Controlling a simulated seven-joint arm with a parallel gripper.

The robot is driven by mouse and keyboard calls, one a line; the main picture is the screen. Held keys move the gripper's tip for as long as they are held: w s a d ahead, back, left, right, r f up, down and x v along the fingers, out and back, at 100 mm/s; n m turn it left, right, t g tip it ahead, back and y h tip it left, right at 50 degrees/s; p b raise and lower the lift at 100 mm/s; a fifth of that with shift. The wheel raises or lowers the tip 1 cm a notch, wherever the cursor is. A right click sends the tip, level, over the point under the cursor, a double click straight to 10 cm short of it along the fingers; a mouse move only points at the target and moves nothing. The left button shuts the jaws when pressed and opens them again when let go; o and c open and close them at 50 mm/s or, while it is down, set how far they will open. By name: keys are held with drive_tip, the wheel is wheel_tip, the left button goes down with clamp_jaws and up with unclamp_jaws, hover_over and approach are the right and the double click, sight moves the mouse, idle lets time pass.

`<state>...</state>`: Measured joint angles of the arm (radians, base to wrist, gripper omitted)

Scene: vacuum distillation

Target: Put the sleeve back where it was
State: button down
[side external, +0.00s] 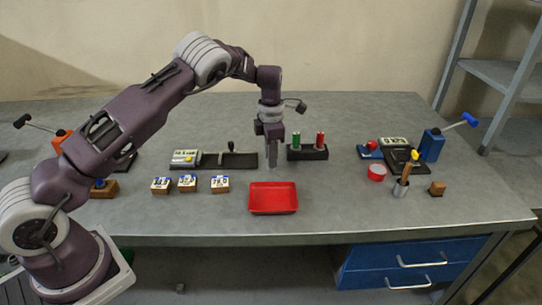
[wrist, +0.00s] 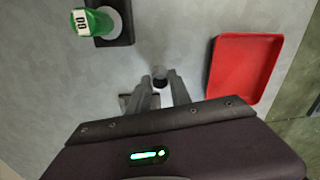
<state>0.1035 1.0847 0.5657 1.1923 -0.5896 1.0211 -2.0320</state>
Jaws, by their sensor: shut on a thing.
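My gripper (side external: 270,150) points down above the grey table, between the black rail and the black two-hole block, behind the red tray. In the wrist view its two fingers (wrist: 161,90) are closed around a small round grey thing with a dark lower part, probably the sleeve (wrist: 160,73). The fingers hide much of it, and its height above the table is hard to tell. In the side view it barely shows at the fingertips.
The black block (side external: 307,153) holds a green cylinder (side external: 295,140) and a red cylinder (side external: 320,140). The red tray (side external: 273,208) is empty. A black rail (side external: 230,160) lies left; several labelled blocks (side external: 188,183) stand in front. A cup with tools (side external: 401,188) is right.

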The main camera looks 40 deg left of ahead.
drive_tip(key=c, duration=1.2)
unclamp_jaws()
drive_tip(key=shift+f, duration=0.1)
wheel_tip(320, 180, up, 12)
drive_tip(key=shift+r, duration=0.2)
drive_tip(key=s+d+r+m+t+h, duration=0.1)
drive_tip(key=s+d+r+m+t, duration=0.1)
drive_tip(key=s+r+m, duration=0.6)
drive_tip(key=s+d+r+m+t+h, duration=0.1)
drive_tip(key=s+d+r+m, duration=0.3)
drive_tip(key=s+r, duration=0.55)
drive_tip(key=s+f+m+t, duration=0.1)
drive_tip(key=s+m, duration=0.4)
drive_tip(key=s, duration=0.2)
drive_tip(key=s+d+f+m+y, duration=0.1)
drive_tip(key=s+f+m, duration=0.1)
drive_tip(key=s+m, duration=0.4)
drive_tip(key=s+d+f+m+t+y, duration=0.1)
drive_tip(key=s+f+m, duration=0.1)
drive_tip(key=s+m, duration=0.4)
drive_tip(key=shift+s+d+t, duration=0.2)
drive_tip(key=shift+s+t, duration=0.1)
drive_tip(key=shift+s, duration=0.6)
